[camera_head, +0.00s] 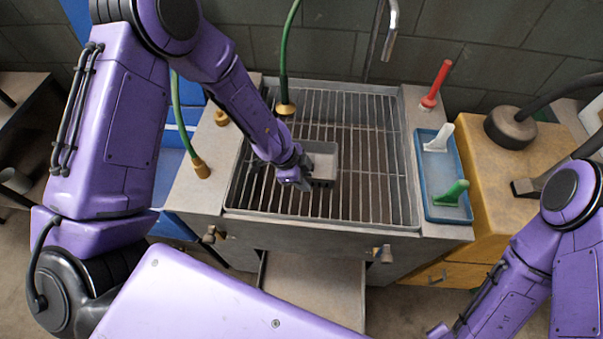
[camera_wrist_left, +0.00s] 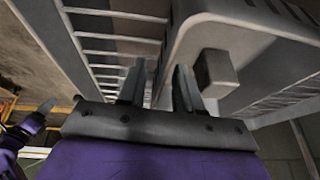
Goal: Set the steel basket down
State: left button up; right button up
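The steel basket (camera_head: 323,160), a small grey tray-like box with slotted sides, sits on the barred rack (camera_head: 368,180) over the sink. My left gripper (camera_head: 296,182) is at its near left corner. In the left wrist view, the two fingers of my left gripper (camera_wrist_left: 160,88) stand apart, with part of the basket's rim (camera_wrist_left: 245,28) behind and to the right. A square block (camera_wrist_left: 214,72) juts from the basket beside the right finger. Contact there is unclear. My right arm comes in at the lower right; its fingers cannot be made out.
A blue tray (camera_head: 424,186) with a white and a green-handled tool lies right of the rack. A red-handled tool (camera_head: 436,84) stands behind it. A green hose (camera_head: 285,60) and a metal faucet (camera_head: 390,35) hang at the back. The rack's right half is bare.

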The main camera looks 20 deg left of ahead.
pick_arm(q)
jog(key=p+v, duration=0.1)
jog(key=v, duration=1.1)
